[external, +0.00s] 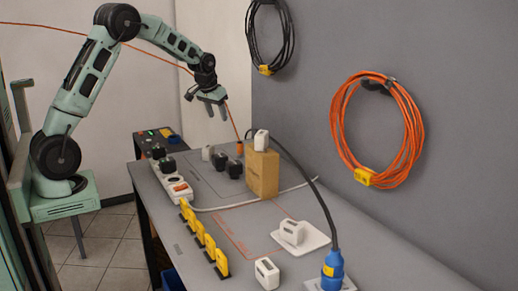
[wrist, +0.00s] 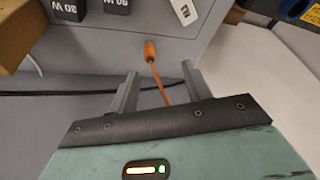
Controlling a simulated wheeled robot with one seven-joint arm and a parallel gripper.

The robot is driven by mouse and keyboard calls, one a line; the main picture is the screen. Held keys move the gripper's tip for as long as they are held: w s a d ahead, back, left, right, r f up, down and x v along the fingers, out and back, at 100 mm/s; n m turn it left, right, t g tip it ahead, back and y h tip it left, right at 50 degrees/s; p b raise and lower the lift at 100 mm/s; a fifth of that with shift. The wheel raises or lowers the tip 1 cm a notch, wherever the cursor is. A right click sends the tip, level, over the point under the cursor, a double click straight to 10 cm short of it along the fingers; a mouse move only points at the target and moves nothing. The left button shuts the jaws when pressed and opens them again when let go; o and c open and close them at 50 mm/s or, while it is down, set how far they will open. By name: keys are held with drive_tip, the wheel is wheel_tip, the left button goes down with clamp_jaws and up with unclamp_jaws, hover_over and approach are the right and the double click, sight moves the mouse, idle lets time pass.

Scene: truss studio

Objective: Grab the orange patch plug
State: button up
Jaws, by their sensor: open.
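The orange patch plug (external: 239,148) stands on the grey table at its far end, beside the wooden block. A thin orange cable (external: 232,121) rises from it past my gripper. In the wrist view the plug (wrist: 150,51) sits beyond the fingertips, slightly left of the middle between them, and its cable runs back between the fingers. My gripper (external: 213,99) is open and empty, above and to the left of the plug in the external view. Both fingers also show in the wrist view (wrist: 159,80), apart from the plug.
A wooden block (external: 263,173) with a white adapter on top stands close to the plug. Black adapters (external: 233,168) and a white adapter (wrist: 183,11) are nearby. A white power strip (external: 177,186) and yellow pieces (external: 204,238) line the table's left edge. The grey wall is behind.

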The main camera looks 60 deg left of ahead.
drive_tip(key=w+d, duration=0.2)
drive_tip(key=w, duration=0.3)
drive_tip(key=p, duration=0.2)
hover_over(241, 148)
drive_tip(key=s, duration=0.1)
drive_tip(key=shift+t, duration=0.3)
wheel_tip(241, 148, down, 11)
drive_tip(key=shift+r, duration=0.2)
drive_tip(key=shift+s+a+p+x, duration=0.15)
drive_tip(key=shift+p+x, duration=0.4)
drive_tip(key=shift+x, duration=1)
drive_tip(key=shift+s+a+p+x, duration=0.1)
drive_tip(key=shift+p+x, duration=0.4)
drive_tip(key=shift+x, duration=1.05)
drive_tip(key=c, duration=1.1)
